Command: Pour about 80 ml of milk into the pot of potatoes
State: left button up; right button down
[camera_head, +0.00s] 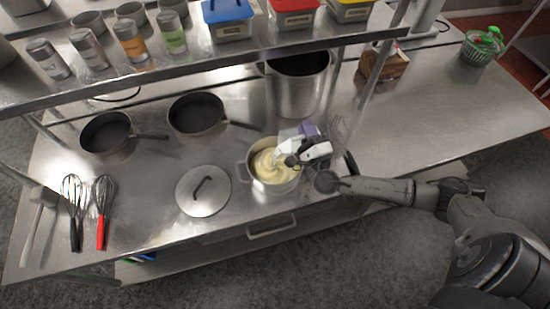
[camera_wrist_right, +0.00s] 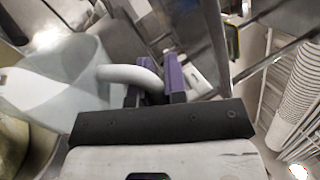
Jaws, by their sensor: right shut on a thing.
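The pot of potatoes (camera_head: 249,178) stands on the steel counter, filled with pale yellow mash. My right gripper (camera_head: 306,132) is above the pot's right side. In the right wrist view my right gripper (camera_wrist_right: 158,82) has purple fingers shut on the handle of a pale translucent jug (camera_wrist_right: 48,85). The jug (camera_head: 287,136) is partly hidden by the gripper in the head view and hangs over the pot, seeming tilted. The pot also shows at the lower left edge of the wrist view (camera_wrist_right: 12,148). I cannot tell whether milk is flowing. My left gripper is not in view.
A lid (camera_head: 203,195) lies left of the pot. Two pans (camera_head: 107,133) (camera_head: 197,114) and a tall stockpot (camera_head: 297,90) stand behind. Whisks (camera_head: 103,205) lie at the far left. A shelf (camera_head: 200,62) with tins and tubs overhangs the back. The right counter is mostly clear.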

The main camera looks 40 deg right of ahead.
jog(key=shift+w+a+n, duration=0.1)
jog(key=shift+a+n, duration=0.2)
jog(key=shift+a, duration=0.1)
jog(key=shift+d, duration=0.1)
jog(key=shift+a+f+n+t+y+p, duration=0.1)
jog(key=shift+a+n+t+y+p, duration=0.2)
jog(key=shift+a+n+p, duration=0.25)
